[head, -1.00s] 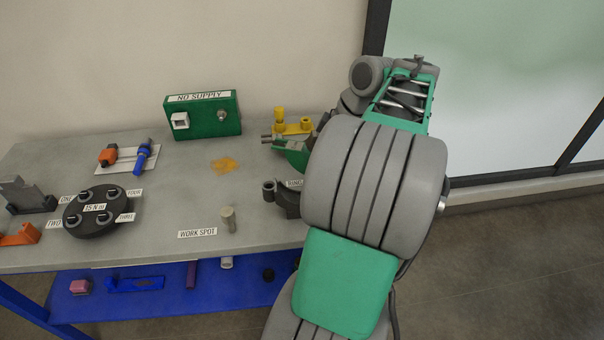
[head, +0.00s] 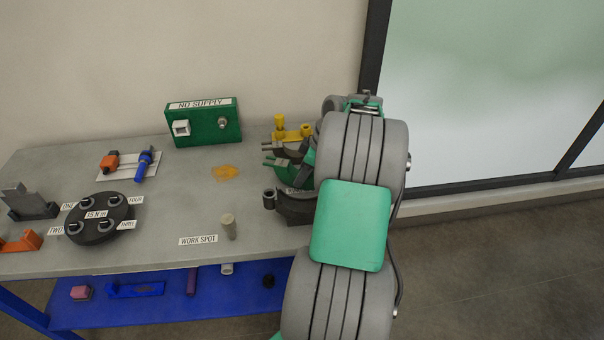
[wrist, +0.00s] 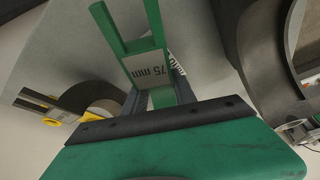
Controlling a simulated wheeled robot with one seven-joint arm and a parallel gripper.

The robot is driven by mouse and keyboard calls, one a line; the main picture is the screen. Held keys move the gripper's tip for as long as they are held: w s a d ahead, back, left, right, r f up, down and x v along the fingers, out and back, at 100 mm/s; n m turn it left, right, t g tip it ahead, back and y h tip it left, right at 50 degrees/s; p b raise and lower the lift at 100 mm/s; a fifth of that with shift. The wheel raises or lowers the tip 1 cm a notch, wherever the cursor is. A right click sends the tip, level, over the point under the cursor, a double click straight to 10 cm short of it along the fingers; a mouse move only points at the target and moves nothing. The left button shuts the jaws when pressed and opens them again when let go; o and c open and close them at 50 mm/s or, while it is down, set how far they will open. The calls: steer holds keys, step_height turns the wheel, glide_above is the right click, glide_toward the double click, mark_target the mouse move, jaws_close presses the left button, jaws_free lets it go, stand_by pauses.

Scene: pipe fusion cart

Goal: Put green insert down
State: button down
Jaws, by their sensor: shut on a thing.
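The green insert (wrist: 162,42) has two prongs and a white "75 mm" label. In the wrist view it sits between the dark fingers of my gripper (wrist: 160,97), which is shut on it. In the head view the insert (head: 284,172) is at the right end of the grey table, between a yellow insert and a dark curved part. My arm hides most of the gripper there. I cannot tell whether the insert touches the table top.
The yellow insert (head: 291,136) stands behind the green one. The dark curved part (head: 292,207) lies in front of it, close by. A green "NO SUPPLY" box (head: 206,128) stands at the back. A pale cylinder (head: 229,227) stands by the "WORK SPOT" label (head: 197,240). The table's middle is mostly clear.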

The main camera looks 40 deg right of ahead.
steer(key=c, duration=1.5)
jaws_free()
steer(key=shift+f, duration=0.2)
steer(key=o, duration=0.5)
steer(key=shift+r, duration=0.1)
